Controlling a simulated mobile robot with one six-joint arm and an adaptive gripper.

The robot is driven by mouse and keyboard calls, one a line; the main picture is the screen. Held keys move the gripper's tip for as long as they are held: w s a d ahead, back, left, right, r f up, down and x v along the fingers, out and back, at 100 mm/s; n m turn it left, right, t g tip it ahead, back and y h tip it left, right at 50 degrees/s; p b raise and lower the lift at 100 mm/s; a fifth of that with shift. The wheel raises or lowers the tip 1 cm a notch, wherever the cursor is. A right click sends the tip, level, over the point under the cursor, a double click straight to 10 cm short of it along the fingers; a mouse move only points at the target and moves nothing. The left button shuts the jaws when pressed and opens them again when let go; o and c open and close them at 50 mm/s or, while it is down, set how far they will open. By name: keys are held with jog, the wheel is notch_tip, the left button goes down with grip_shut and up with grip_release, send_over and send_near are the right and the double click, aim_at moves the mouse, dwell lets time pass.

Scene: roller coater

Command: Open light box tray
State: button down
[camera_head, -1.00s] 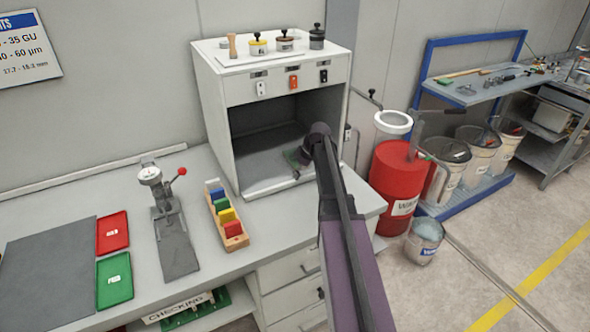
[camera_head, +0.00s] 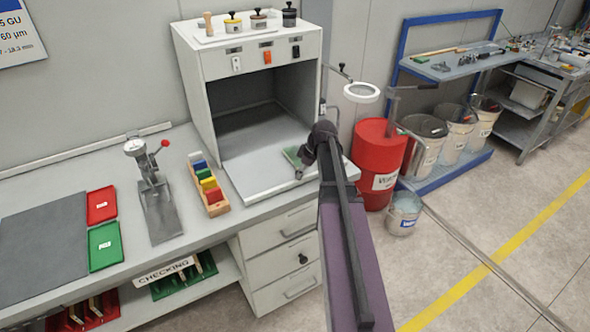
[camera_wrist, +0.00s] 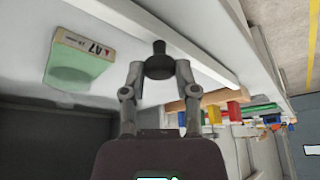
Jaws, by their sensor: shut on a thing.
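The light box (camera_head: 225,75) is a grey-white cabinet with a dark, open-fronted interior, standing on the bench. Its pale tray (camera_head: 250,182) sticks out of the front over the bench edge; it also shows in the wrist view (camera_wrist: 30,30). My gripper (camera_wrist: 159,68) is shut on the black tray knob (camera_wrist: 158,47) at the tray's front lip, one finger on each side. In the head view my gripper (camera_head: 303,165) is at the tray's right side, and my arm hides the knob and the right front corner. A green labelled panel (camera_wrist: 80,62) lies on the tray.
A wooden rack with coloured blocks (camera_head: 210,190) stands left of the tray, beside a gauge stand (camera_head: 150,185). Drawers (camera_head: 285,255) are under the bench. A red drum (camera_head: 375,165) and a bucket (camera_head: 403,213) stand right of my arm.

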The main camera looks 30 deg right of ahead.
jog(key=shift+s, duration=0.4)
jog(key=shift+d, duration=0.1)
jog(key=shift+c, duration=2)
grip_release()
